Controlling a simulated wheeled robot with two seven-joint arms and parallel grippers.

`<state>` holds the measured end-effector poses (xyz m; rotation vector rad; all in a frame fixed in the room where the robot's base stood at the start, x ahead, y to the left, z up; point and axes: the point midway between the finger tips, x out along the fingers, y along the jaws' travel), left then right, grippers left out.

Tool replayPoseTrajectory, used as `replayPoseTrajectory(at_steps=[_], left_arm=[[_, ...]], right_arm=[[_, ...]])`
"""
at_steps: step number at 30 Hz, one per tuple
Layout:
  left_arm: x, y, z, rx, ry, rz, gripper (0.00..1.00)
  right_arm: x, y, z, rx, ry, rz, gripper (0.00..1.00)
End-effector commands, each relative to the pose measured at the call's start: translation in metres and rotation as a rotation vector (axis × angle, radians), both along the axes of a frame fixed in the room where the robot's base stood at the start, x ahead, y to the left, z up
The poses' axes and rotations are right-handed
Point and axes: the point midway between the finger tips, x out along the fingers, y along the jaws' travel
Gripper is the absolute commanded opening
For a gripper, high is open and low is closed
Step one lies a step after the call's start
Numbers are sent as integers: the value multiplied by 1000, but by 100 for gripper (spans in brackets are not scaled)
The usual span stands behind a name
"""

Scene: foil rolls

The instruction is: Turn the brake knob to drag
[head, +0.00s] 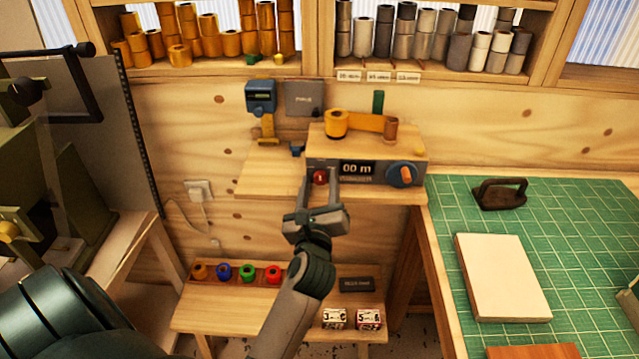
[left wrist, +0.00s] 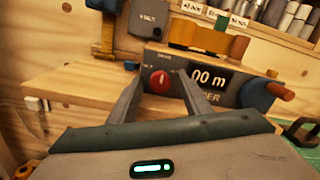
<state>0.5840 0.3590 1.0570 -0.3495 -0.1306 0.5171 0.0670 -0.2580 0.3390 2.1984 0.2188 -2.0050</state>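The red round brake knob (head: 320,177) is on the left of the grey front panel of the winder, left of the "00 m" display (head: 357,168). In the left wrist view the knob (left wrist: 160,82) shows a short pale, roughly upright mark; the small lettering around it is too blurred to read fully. My left gripper (head: 321,187) is open in front of the panel. Its two fingers (left wrist: 160,92) point at the knob, one on each side of it in the picture. I cannot tell whether they touch it. My right gripper is not in view.
A blue crank with an orange handle (head: 403,174) is at the panel's right end. An orange roll (head: 337,123) sits on top of the winder. A low shelf (head: 228,303) with coloured rings is below. A green cutting mat (head: 580,215) lies to the right.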

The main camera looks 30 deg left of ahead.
Motion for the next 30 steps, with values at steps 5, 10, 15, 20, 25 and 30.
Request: replayPoseTrajectory(at_steps=[5,10,15,20,25,30], left_arm=[[-1,0,0,1,1,0,44],[-7,-4,-2,1,1,0,44],[-24,-14,-4,-1,0,0,44],[-48,-28,-6,-2,1,-1,44],[-73,-43,-7,-1,0,-1,44],[-93,-55,-7,-1,2,0,44]], right_arm=[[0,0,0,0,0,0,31],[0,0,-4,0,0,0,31],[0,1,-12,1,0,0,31],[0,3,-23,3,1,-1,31],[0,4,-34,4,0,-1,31],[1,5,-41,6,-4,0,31]])
